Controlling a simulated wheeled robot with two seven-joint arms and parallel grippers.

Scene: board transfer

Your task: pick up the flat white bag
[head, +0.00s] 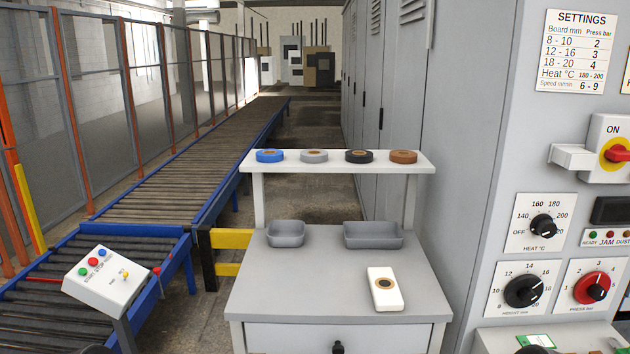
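The flat white bag (386,302) lies on the grey top of the small workbench (285,287), towards its front right. It is a pale upright rectangle in the picture with a round dark and tan mark near its middle. Nothing touches or covers it.
Two grey trays (286,234) (373,235) stand behind the bag. A white shelf (336,167) above holds several tape rolls. A roller conveyor (195,180) with a button box (106,283) runs at left. A grey machine (485,130) with dials stands at right.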

